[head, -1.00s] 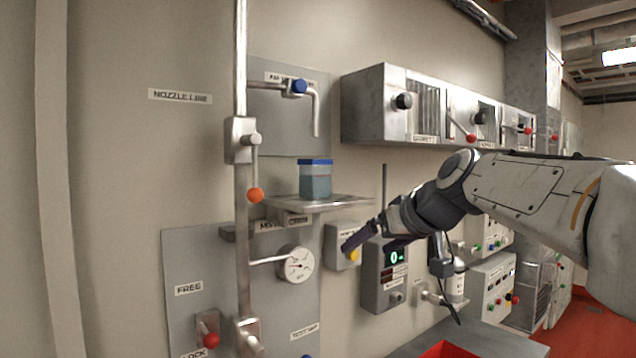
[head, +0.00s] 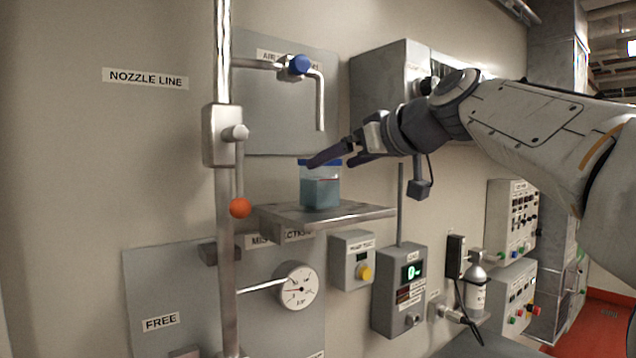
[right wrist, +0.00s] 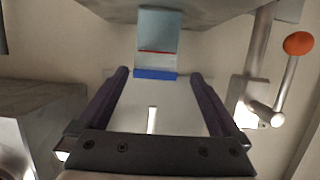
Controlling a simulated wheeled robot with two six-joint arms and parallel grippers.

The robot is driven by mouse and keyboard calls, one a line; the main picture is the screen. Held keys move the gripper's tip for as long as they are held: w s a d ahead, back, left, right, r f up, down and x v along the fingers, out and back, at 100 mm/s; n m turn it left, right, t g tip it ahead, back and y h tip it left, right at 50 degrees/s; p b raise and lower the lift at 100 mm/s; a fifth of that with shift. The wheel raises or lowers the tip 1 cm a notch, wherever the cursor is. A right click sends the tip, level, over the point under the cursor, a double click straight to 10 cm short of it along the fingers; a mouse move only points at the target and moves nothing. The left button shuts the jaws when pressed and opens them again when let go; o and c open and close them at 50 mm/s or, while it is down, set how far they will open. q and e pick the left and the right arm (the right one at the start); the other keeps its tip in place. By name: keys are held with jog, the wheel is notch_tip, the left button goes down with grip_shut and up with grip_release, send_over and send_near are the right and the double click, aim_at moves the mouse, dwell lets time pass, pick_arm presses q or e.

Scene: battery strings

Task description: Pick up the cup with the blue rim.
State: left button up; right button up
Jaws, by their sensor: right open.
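The cup with the blue rim (head: 320,190) stands upright on a small metal shelf (head: 345,217) in the head view. It is clear, with blue-grey contents. My right gripper (head: 335,161) is open at the height of the rim, and its near finger covers part of the rim. In the right wrist view the cup (right wrist: 158,45) is just beyond the fingertips, lined up between the two fingers (right wrist: 160,75). Nothing is held. Whether a finger touches the cup cannot be told. My left gripper is not in view.
A vertical pipe with an orange-knobbed lever (head: 240,207) stands left of the shelf. A bent nozzle with a blue knob (head: 299,65) hangs above the cup. A gauge (head: 296,290) and a panel with a yellow button (head: 364,272) are below. A grey cabinet (head: 385,75) is behind my right arm.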

aim_at(330, 165)
jog(key=shift+w+a+f, duration=0.1)
jog(key=shift+w+f, duration=0.05)
jog(key=shift+w, duration=0.3)
jog(key=shift+w+a+f, duration=0.1)
jog(key=shift+w, duration=0.35)
jog(key=p+x, duration=0.3)
jog(key=x, duration=0.1)
jog(key=shift+w+a+p, duration=0.2)
jog(key=shift+w+p, duration=0.05)
jog(key=shift+p, duration=0.05)
jog(key=shift+w+a+f, duration=0.15)
jog(key=shift+w+f, duration=0.05)
jog(key=shift+f, duration=0.05)
jog(key=c, duration=1.4)
jog(key=shift+r, duration=0.1)
